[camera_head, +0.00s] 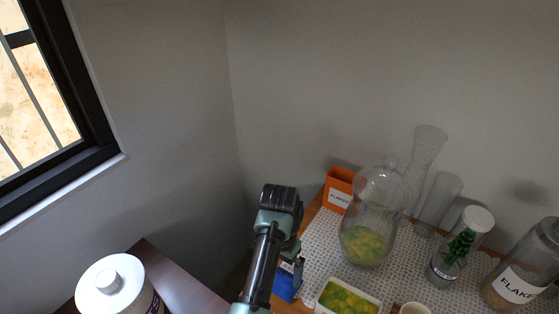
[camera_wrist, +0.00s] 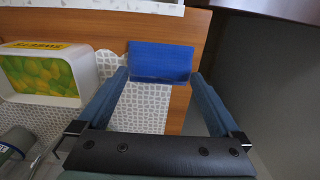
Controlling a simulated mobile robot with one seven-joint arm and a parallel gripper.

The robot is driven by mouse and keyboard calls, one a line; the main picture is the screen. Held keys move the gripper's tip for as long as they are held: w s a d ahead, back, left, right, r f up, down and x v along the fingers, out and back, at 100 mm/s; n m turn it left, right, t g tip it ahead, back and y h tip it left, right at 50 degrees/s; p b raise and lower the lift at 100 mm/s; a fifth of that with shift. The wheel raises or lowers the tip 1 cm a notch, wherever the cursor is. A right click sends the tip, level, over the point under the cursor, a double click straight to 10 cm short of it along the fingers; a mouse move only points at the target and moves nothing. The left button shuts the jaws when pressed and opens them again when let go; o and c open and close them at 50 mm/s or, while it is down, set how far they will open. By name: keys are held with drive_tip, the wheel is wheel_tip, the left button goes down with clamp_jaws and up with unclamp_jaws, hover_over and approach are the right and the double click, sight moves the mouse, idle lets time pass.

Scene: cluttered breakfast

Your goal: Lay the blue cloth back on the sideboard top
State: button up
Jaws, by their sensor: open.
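The blue cloth (camera_wrist: 160,62) shows as a flat blue patch by the sideboard's edge, partly over the patterned runner (camera_wrist: 140,105) and partly over bare brown wood (camera_wrist: 110,28) of the sideboard top. In the head view the cloth (camera_head: 284,287) is partly hidden by my arm. My gripper (camera_wrist: 160,78) is open, with one finger on each side of the cloth in the wrist view. I see nothing clamped between the fingers. I cannot tell whether the fingers touch the cloth or whether its edge overhangs.
A white tub with a green and yellow picture (camera_wrist: 40,72) stands left of my gripper in the wrist view. An orange box (camera_head: 338,190), a glass dome jar (camera_head: 372,220) and glass vases stand behind. A dark table (camera_head: 185,275) with a white-lidded jar (camera_head: 108,285) is at left.

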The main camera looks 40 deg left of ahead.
wheel_tip(320, 180, up, 10)
drive_tip(key=p, duration=0.1)
drive_tip(key=shift+f, duration=0.2)
idle(0.4)
